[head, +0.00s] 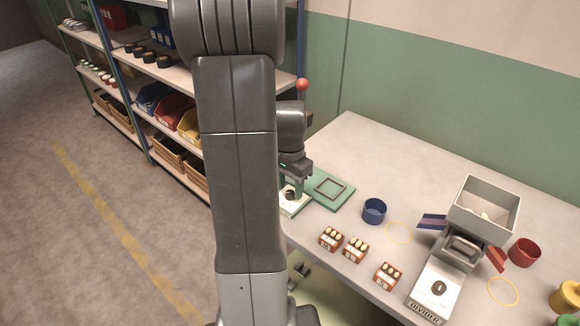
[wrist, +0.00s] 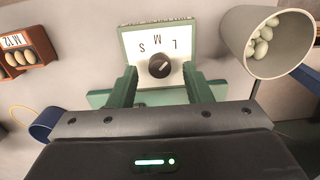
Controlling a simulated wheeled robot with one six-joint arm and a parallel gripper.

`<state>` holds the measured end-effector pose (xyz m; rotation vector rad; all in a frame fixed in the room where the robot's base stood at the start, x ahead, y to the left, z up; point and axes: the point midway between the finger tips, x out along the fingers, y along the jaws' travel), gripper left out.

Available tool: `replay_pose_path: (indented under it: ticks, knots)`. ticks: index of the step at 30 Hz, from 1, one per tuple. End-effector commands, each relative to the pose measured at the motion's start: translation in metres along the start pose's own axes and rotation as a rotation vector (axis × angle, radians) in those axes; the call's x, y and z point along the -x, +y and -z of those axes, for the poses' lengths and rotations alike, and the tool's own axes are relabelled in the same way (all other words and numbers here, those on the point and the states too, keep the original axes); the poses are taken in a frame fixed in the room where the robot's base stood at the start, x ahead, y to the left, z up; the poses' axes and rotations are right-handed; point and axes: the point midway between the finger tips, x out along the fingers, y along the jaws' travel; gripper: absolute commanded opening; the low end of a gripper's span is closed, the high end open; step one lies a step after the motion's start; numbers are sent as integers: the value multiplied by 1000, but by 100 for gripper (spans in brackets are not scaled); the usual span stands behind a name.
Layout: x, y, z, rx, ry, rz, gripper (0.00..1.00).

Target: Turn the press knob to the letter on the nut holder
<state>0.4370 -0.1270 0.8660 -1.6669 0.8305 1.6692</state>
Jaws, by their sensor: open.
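The press knob (wrist: 159,66) is a small black dial with a light mark, on a white plate (wrist: 135,42) with the letters S, M and L, upside down in the wrist view. I cannot tell for certain which letter the mark faces. My gripper (wrist: 160,86) is open, its two green fingers apart to the left and right of the knob, not closed on it. In the head view the knob (head: 290,195) shows below my gripper (head: 297,178). A nut holder (wrist: 24,52), an orange-brown block with pale nuts, has a label that seems to read M 12.
A grey cup of pale nuts (wrist: 252,50) stands close right of the knob in the wrist view. The bench (head: 350,140) also bears a blue cup (head: 374,210), several nut holders (head: 355,249) and a grey hopper (head: 484,210). Shelves (head: 130,85) stand at the left.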

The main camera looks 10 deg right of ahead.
Motion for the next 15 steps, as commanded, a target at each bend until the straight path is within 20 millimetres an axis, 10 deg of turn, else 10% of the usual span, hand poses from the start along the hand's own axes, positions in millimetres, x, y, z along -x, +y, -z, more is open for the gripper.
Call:
replay_pose_path:
  ticks: [15]
  knots:
    - [108,0,0,0,3,3,45]
